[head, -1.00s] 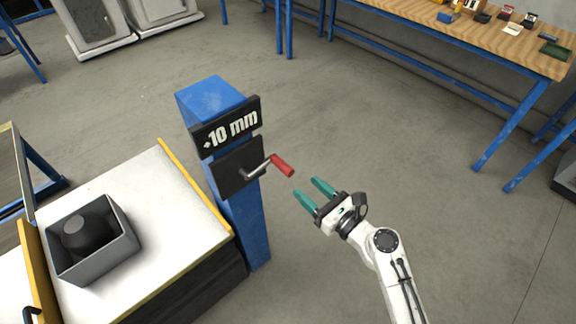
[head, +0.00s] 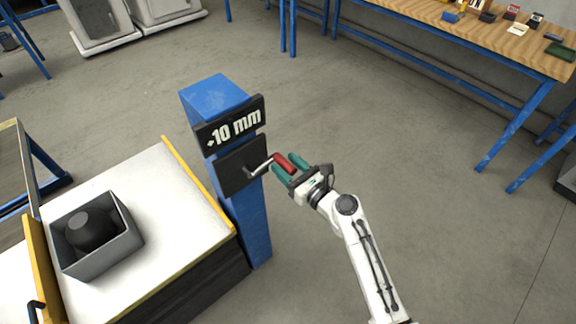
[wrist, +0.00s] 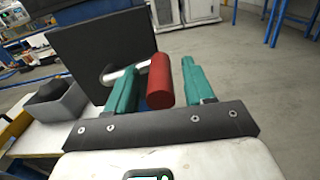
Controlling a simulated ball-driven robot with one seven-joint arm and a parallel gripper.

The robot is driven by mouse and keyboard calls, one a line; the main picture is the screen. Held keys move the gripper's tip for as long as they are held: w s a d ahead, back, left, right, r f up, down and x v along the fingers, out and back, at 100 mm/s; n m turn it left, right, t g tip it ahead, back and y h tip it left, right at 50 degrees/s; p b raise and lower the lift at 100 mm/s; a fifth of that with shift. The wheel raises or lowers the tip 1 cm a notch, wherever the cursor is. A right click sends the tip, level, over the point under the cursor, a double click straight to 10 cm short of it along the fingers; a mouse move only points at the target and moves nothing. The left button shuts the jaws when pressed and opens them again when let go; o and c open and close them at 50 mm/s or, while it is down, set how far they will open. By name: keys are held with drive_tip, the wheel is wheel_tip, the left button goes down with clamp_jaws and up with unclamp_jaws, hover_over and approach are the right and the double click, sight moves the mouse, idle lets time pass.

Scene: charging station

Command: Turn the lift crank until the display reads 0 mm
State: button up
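The lift crank has a red handle (head: 283,163) on a metal arm (head: 259,168), mounted on a black plate (head: 240,170) on the blue post (head: 218,98). The display (head: 235,122) above it reads +10 mm. My gripper (head: 287,168) is at the handle, its teal fingers open on either side of it. In the wrist view the red handle (wrist: 160,82) stands between the two fingers (wrist: 158,88), with a clear gap to the right finger. The left finger is close to the handle; whether it touches I cannot tell.
A white-topped table (head: 176,236) with a yellow edge stands left of the post, bearing a grey box (head: 125,245) with a dark round object (head: 90,229). A wooden workbench (head: 478,30) is at the back right. The floor right of the post is clear.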

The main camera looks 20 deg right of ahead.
clamp_jaws()
drive_tip(key=shift+f, duration=0.1)
idle(0.6)
wheel_tip(320, 180, down, 2)
drive_tip(key=m, duration=0.3)
drive_tip(key=shift+d+f+p, duration=0.1)
drive_tip(key=shift+p, duration=0.25)
drive_tip(key=shift+s+a+f+m+p, duration=0.1)
drive_tip(key=shift+a+f+m+p, duration=0.15)
drive_tip(key=shift+f+m, duration=0.8)
drive_tip(key=shift+s+a+f+m+p, duration=0.15)
drive_tip(key=shift+f+m, duration=0.45)
drive_tip(key=shift+m, duration=0.85)
drive_tip(key=shift+w+a+f, duration=0.1)
unclamp_jaws()
